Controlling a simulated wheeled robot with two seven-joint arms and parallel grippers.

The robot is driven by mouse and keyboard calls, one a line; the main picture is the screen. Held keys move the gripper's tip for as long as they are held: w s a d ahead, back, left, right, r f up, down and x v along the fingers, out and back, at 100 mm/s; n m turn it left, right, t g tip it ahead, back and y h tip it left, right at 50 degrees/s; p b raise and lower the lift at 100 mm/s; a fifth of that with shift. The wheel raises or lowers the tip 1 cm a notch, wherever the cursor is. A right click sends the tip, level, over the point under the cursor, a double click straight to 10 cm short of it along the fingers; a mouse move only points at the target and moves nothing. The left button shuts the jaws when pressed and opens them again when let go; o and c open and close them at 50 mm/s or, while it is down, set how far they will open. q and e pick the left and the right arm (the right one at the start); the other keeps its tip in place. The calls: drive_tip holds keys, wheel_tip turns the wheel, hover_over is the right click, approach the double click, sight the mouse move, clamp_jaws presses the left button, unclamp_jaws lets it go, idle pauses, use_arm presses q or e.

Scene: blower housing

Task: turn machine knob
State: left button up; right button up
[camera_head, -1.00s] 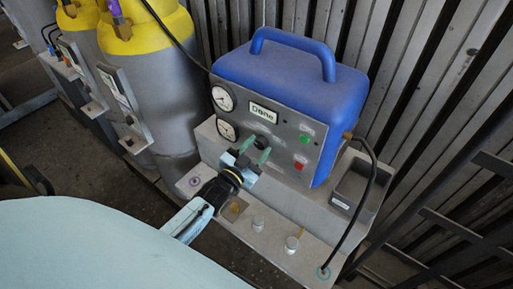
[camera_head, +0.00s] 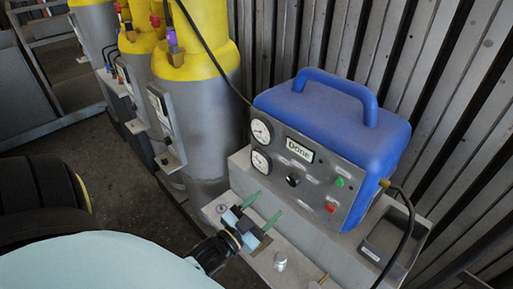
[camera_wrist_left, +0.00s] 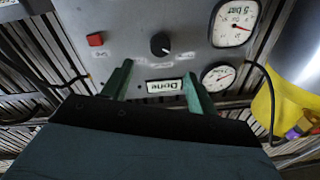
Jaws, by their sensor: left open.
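The blue machine (camera_head: 335,118) has a grey front panel with a small black knob (camera_head: 293,180) below a label reading "Done". In the left wrist view the knob (camera_wrist_left: 160,43) shows a white mark and stands just beyond the fingertips. My left gripper (camera_head: 264,208) is open and empty, its green fingers apart. It is in front of the panel, clear of the knob; in the left wrist view the open fingers (camera_wrist_left: 158,76) point toward the panel. My right gripper is not in view.
The panel carries two gauges (camera_head: 261,131), a green button (camera_head: 339,182) and a red button (camera_head: 330,208). Grey cylinders with yellow tops (camera_head: 197,110) stand left. A grey open bin (camera_head: 382,250) and a black cable lie right. A ribbed wall (camera_head: 420,70) is behind.

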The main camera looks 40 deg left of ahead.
use_arm(q)
drive_tip(key=shift+s+f, duration=0.1)
drive_tip(key=shift+s, duration=1.45)
drive_tip(key=s+d+f+g+b, duration=0.1)
drive_tip(key=s+f+g, duration=0.2)
drive_tip(key=f, duration=0.7)
drive_tip(key=s+d+f+n+g+b, duration=0.1)
drive_tip(key=s+f+g, duration=0.25)
drive_tip(key=f, duration=0.65)
drive_tip(key=s+d+f+g+b, duration=0.1)
drive_tip(key=s+f+g, duration=0.25)
drive_tip(key=f, duration=0.65)
drive_tip(key=s+f+g+b, duration=0.1)
drive_tip(key=s+f+g, duration=0.2)
drive_tip(key=s+f, duration=0.4)
drive_tip(key=s+d+f+g, duration=0.1)
drive_tip(key=s+f+g, duration=0.3)
drive_tip(key=s, duration=0.9)
wheel_tip(320, 180, down, 3)
drive_tip(key=shift+s+d+f+n+g+y+b, duration=0.2)
drive_tip(key=shift+s+d+n+g+y+b, duration=0.05)
drive_tip(key=shift+s+n+g+y+b, duration=0.1)
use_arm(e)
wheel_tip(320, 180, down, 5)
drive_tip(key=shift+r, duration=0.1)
use_arm(q)
drive_tip(key=shift+s, duration=0.25)
drive_tip(key=shift+c, duration=0.3)
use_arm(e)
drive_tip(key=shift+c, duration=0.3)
